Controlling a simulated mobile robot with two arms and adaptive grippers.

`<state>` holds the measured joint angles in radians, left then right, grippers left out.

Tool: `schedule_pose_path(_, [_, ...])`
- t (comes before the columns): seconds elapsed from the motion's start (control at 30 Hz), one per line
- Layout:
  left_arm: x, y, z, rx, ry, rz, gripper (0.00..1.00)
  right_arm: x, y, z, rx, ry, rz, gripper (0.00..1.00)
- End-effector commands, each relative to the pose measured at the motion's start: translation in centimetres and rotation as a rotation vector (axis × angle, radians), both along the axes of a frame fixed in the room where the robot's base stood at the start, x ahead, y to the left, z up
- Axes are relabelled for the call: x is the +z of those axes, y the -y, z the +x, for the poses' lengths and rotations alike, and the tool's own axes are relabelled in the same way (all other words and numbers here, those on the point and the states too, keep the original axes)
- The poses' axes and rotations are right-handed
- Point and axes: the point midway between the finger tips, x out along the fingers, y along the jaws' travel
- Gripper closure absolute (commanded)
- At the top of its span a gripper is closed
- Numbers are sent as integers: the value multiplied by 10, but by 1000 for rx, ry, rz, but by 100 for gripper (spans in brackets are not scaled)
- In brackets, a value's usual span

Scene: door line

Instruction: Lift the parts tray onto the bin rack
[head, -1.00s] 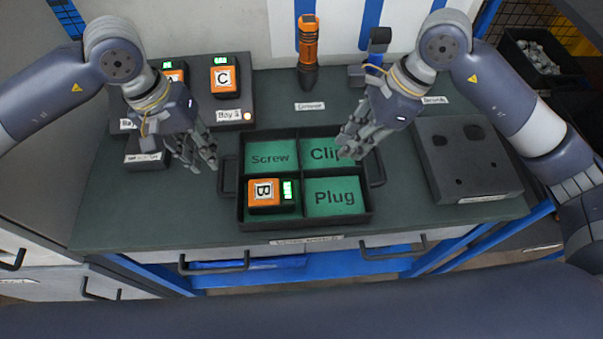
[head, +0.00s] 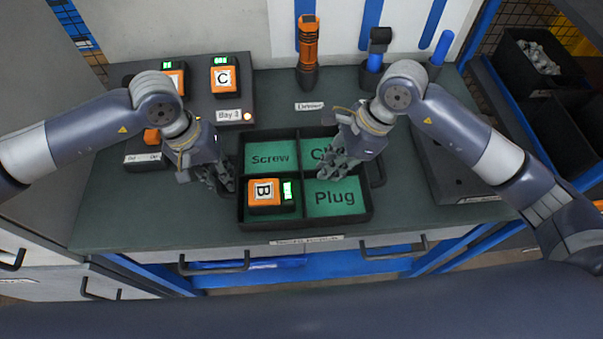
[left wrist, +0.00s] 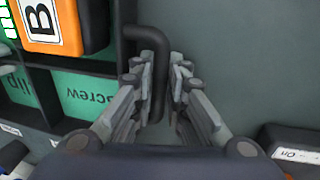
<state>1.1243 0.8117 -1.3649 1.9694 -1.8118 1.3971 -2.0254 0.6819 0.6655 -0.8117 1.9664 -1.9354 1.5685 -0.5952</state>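The black parts tray (head: 305,222) sits flat on the bench, with green compartments reading Screw, Plug and a partly covered one. Battery B (head: 264,193) lies in its front left compartment. My left gripper (head: 226,178) is at the tray's left handle. In the left wrist view my left gripper (left wrist: 165,88) is open, with the black handle (left wrist: 148,33) between its fingers. My right gripper (head: 337,165) is over the tray's right part, near the right handle (head: 378,172); its finger opening is unclear. The bin rack (head: 537,84), with black bins, stands at far right.
A charger (head: 233,116) with battery C (head: 223,80) stands at back left. An orange driver (head: 307,50) stands upright behind the tray. A dark block (head: 440,180) lies right of the tray, partly behind my right arm. Bench in front of the tray is clear.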

Motion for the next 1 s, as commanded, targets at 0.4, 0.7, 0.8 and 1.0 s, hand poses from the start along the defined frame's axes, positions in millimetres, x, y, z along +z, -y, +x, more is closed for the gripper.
schedule_pose_path(0.4, [2, 0, 1, 1, 3, -1, 100, 2, 0, 1, 0, 3, 1, 100])
schedule_pose_path(0.7, [13, 0, 1, 0, 2, -1, 100, 13, 0, 1, -1, 2, 0, 100])
schedule_pose_path(0.8, [21, 0, 1, 0, 2, -1, 100, 20, 0, 1, -1, 2, 0, 100])
schedule_pose_path(1.0, [38, 0, 1, 0, 2, -1, 100, 37, 1, 1, -1, 2, -1, 100])
